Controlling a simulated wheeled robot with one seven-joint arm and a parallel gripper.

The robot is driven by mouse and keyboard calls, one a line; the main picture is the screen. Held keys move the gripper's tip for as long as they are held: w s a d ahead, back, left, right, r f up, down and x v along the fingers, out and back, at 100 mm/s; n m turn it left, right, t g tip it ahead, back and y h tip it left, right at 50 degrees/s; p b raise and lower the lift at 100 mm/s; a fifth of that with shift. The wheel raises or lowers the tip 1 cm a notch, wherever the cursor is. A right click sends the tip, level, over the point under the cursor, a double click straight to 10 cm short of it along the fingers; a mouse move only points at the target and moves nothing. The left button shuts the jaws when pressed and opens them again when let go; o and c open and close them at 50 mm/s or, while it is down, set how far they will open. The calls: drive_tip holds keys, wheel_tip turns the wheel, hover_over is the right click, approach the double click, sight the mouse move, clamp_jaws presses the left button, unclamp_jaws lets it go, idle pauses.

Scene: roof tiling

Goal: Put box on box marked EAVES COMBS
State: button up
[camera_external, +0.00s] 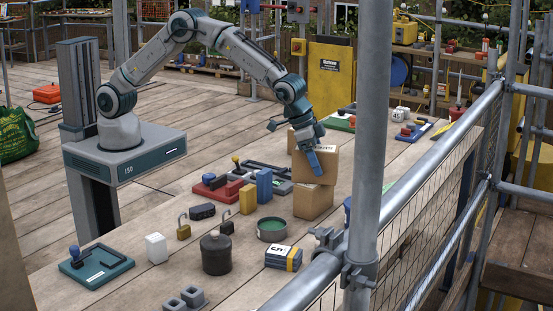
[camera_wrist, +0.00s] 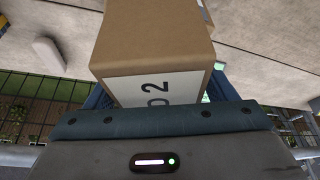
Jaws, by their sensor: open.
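A brown cardboard box (camera_external: 329,164) sits on top of another brown cardboard box (camera_external: 313,203) on the long wooden bench. The upper box looks slightly turned against the lower one. My gripper (camera_external: 309,158) is open and reaches down around the upper box, with one blue finger in front of its side. In the wrist view the upper box (camera_wrist: 150,40) lies between the blue fingers and shows a white label with a large 2. No lettering reading EAVES COMBS is legible on either box; the lower box is mostly hidden in the wrist view.
Close left of the stack are a blue block (camera_external: 264,186), a yellow block (camera_external: 247,199) and a round green tin (camera_external: 272,229). A dark canister (camera_external: 216,253) stands nearer. A scaffold pole (camera_external: 368,120) and rail run along the bench's right side.

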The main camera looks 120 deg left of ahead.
drive_tip(key=b+v, duration=0.2)
drive_tip(key=v, duration=0.9)
drive_tip(key=shift+s+d+r, duration=0.1)
drive_tip(key=shift+s+r, duration=0.1)
drive_tip(key=shift+r, duration=0.1)
drive_tip(key=shift+s+d+r, duration=0.1)
drive_tip(key=shift+s+r, duration=0.2)
drive_tip(key=shift+r, duration=0.15)
drive_tip(key=s+d+r+m, duration=0.1)
drive_tip(key=s+d+r, duration=0.2)
drive_tip(key=s, duration=0.6)
drive_tip(key=s+d+r+m, duration=0.1)
drive_tip(key=s+d+r, duration=0.2)
drive_tip(key=s, duration=0.5)
drive_tip(key=s+d+f+m, duration=0.1)
drive_tip(key=s+d+f, duration=0.1)
drive_tip(key=s, duration=0.9)
drive_tip(key=s+d+f+m+h, duration=0.1)
drive_tip(key=s+d+f, duration=0.1)
drive_tip(key=s, duration=1)
drive_tip(key=shift+d+m+g+h, duration=0.2)
drive_tip(key=shift+m+g+h, duration=0.1)
drive_tip(key=shift+s+f, duration=0.1)
